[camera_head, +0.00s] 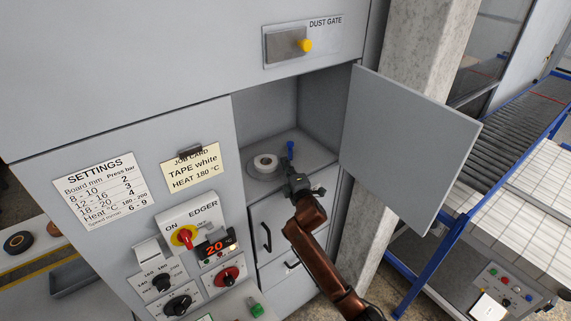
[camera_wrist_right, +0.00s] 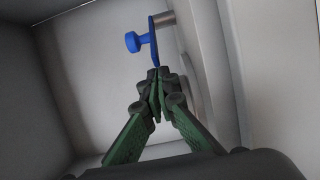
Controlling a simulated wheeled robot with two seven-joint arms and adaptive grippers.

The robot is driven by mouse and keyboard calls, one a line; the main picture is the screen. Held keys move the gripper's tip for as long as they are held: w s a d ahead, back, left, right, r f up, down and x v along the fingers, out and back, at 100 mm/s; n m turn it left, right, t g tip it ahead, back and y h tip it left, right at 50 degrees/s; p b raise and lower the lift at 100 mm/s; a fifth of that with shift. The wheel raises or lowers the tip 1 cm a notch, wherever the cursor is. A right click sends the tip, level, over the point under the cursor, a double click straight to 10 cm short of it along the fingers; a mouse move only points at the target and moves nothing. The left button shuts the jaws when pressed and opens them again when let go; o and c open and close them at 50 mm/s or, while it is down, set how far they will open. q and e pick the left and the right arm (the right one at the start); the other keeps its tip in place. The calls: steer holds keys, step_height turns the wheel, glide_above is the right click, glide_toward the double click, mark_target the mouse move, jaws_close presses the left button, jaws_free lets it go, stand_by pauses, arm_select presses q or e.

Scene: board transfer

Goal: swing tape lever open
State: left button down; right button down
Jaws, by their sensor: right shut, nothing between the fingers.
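The blue tape lever (camera_head: 290,150) stands in the open compartment of the grey machine, just right of a white tape roll (camera_head: 265,163). In the right wrist view the lever (camera_wrist_right: 153,42) has a knob pointing left and sits by a metal pin. My right gripper (camera_head: 297,183) is shut and empty at the compartment mouth, just below the lever in the head view. In the right wrist view its fingertips (camera_wrist_right: 157,78) meet at the lever's lower end; I cannot tell whether they touch it. My left gripper is not in view.
The compartment door (camera_head: 410,145) hangs open to the right, close to my right arm. Drawers with black handles (camera_head: 266,236) lie below. A control panel (camera_head: 190,240) is at the left. A concrete pillar (camera_head: 420,50) and a roller conveyor (camera_head: 520,140) stand at the right.

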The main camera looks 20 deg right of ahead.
steer(key=shift+s+d+r+n+y+p, duration=0.15)
steer(key=shift+d+n+y+p, duration=0.25)
steer(key=shift+d+y+p, duration=0.25)
steer(key=shift+s+d+r+n+y+p, duration=0.15)
steer(key=shift+d+n+y+p, duration=0.25)
steer(key=shift+y+p, duration=0.3)
steer(key=shift+s+d+f+p, duration=0.1)
steer(key=shift+d+f+p, duration=0.15)
steer(key=shift+p, duration=0.1)
steer(key=shift+s+d, duration=0.1)
steer(key=shift+d, duration=0.65)
steer(key=shift+d+p, duration=0.4)
steer(key=shift+d, duration=1.5)
